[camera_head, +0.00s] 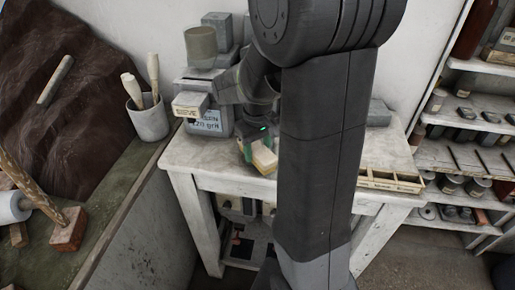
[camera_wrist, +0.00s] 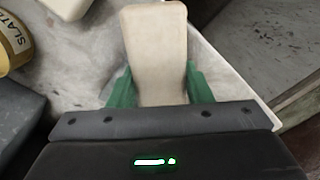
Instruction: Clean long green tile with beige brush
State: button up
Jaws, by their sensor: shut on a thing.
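My gripper (camera_head: 256,145) is over the white table, partly hidden behind my own arm. Its green fingers (camera_wrist: 160,88) are shut on a pale beige block, which looks like the beige brush (camera_wrist: 154,42). The brush sticks out beyond the fingers in the wrist view and also shows in the head view (camera_head: 264,159), low over the tabletop. I cannot tell whether it touches the table. I cannot make out a long green tile in either view; my arm hides part of the table.
The white table (camera_head: 193,158) carries a labelled grey container (camera_head: 208,124) at the back left and a compartment tray (camera_head: 390,182) at the right. A yellow-labelled tin (camera_wrist: 14,42) and a dark block (camera_wrist: 16,118) lie left of my gripper. Shelves (camera_head: 468,160) stand at the right.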

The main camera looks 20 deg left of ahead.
jog(key=shift+w+a+p, duration=0.2)
jog(key=shift+w+a, duration=0.35)
jog(key=shift+a, duration=0.35)
jog(key=shift+w+a+p, duration=0.2)
jog(key=shift+w+a, duration=0.3)
jog(key=shift+a, duration=0.35)
jog(key=shift+d+r, duration=0.1)
jog(key=shift+d, duration=0.05)
jog(key=shift+s+d+r+p, duration=0.35)
jog(key=shift+s+d+r, duration=0.3)
jog(key=shift+d, duration=0.2)
jog(key=shift+w, duration=0.15)
jog(key=shift+w+a+f, duration=0.1)
jog(key=shift+w+a, duration=0.1)
jog(key=shift+w, duration=0.5)
jog(key=shift+w+a+f, duration=0.1)
jog(key=shift+w+a, duration=0.05)
jog(key=shift+w, duration=0.55)
jog(key=shift+f+b, duration=0.3)
jog(key=shift+f, duration=0.3)
